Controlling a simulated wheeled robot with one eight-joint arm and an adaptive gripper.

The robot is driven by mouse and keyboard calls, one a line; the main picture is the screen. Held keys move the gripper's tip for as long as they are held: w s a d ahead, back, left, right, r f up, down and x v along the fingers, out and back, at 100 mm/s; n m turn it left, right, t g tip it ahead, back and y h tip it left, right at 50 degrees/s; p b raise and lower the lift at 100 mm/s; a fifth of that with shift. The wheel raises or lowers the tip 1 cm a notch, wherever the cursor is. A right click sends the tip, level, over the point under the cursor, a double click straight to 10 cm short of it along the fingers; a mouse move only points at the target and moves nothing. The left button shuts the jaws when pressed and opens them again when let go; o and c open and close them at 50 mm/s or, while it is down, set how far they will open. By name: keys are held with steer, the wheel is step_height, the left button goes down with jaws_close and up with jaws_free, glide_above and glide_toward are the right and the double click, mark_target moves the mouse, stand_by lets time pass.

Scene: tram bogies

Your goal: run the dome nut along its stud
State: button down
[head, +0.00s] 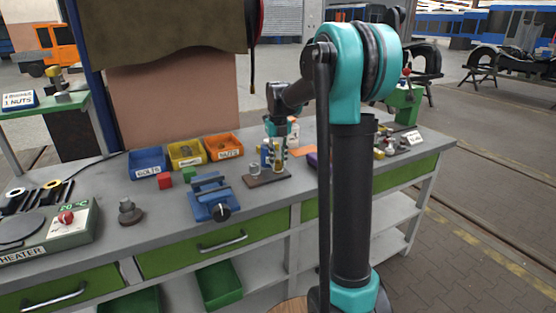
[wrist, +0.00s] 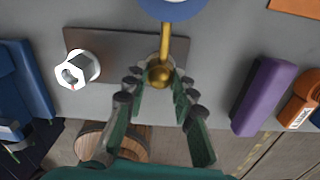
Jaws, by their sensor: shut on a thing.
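The brass dome nut (wrist: 159,74) sits between my fingertips in the wrist view, its rounded end toward the camera. A brass stud (wrist: 165,42) runs from it toward the top of the picture. My gripper (wrist: 158,82) is shut on the dome nut, a finger on each side. Both belong with a brown base plate (wrist: 115,45), which also shows on the bench in the head view (head: 268,178). In the head view my gripper (head: 272,154) is over the plate's right part, where the nut is too small to make out.
A silver hex piece (wrist: 77,70) stands on the plate's left. A purple block (wrist: 262,95) lies to the right. The bench also holds a blue vise (head: 212,198) and blue, yellow and orange bins (head: 223,147). Bare bench lies in front of the plate.

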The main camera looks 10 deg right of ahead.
mark_target(278, 161)
steer(key=c, duration=1.2)
jaws_free()
step_height(278, 161, up, 12)
steer(key=shift+r, duration=0.1)
